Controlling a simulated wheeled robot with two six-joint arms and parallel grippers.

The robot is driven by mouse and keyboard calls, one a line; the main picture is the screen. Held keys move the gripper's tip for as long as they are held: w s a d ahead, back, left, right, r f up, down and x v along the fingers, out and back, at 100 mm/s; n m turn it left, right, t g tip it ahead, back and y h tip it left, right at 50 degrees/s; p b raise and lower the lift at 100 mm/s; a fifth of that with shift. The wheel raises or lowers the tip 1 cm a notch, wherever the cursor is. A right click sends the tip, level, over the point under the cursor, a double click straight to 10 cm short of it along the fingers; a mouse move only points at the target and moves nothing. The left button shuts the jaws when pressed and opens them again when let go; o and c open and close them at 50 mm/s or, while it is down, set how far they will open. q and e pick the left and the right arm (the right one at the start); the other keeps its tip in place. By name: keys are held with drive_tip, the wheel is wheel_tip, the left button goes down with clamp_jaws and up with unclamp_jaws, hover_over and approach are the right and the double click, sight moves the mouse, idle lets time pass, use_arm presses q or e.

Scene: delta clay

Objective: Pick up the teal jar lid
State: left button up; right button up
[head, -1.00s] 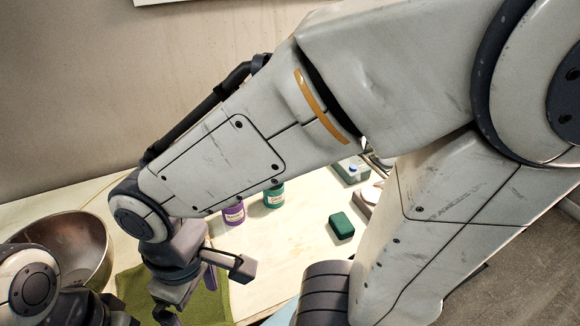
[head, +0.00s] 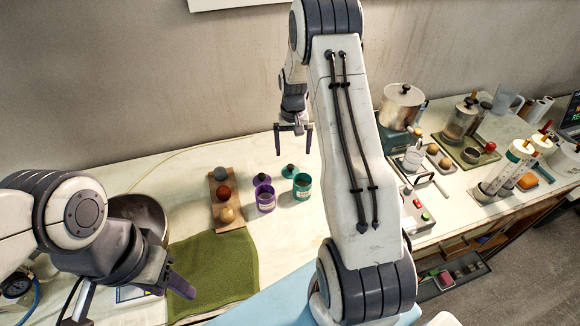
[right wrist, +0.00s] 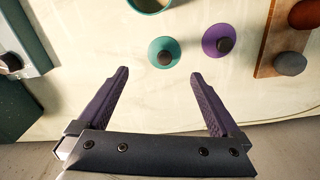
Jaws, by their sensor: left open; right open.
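The teal jar lid (head: 289,170) lies on the table, just behind the open teal jar (head: 303,187). In the right wrist view, the lid (right wrist: 160,46) is a teal disc with a dark knob, lying a little ahead of the fingertips and roughly between their lines. My right gripper (head: 293,150) hangs open and empty above the table behind the jars; its open fingers (right wrist: 159,76) also show in the right wrist view. My left gripper (head: 130,297) is open at the lower left, by the green cloth, far from the lid.
The purple lid (right wrist: 218,41) lies close beside the teal lid, near the purple jar (head: 265,200). A wooden board (head: 226,213) with several balls stands to the left. A green cloth (head: 222,270) lies in front. My right arm hides the table's middle.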

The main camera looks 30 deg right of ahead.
sight(291, 166)
wheel_tip(291, 166, down, 3)
drive_tip(key=shift+a+r+p, duration=0.1)
drive_tip(key=shift+p, duration=0.25)
drive_tip(key=shift+f, duration=0.25)
drive_tip(key=f+p, duration=0.2)
drive_tip(key=f, duration=0.2)
drive_tip(key=shift+w+a+p, duration=0.1)
drive_tip(key=shift+a+p, duration=0.15)
drive_tip(key=shift+p, duration=0.15)
drive_tip(key=shift+f, duration=0.4)
drive_tip(key=c, duration=1.2)
drive_tip(key=shift+r, duration=0.1)
drive_tip(key=shift+c, duration=0.2)
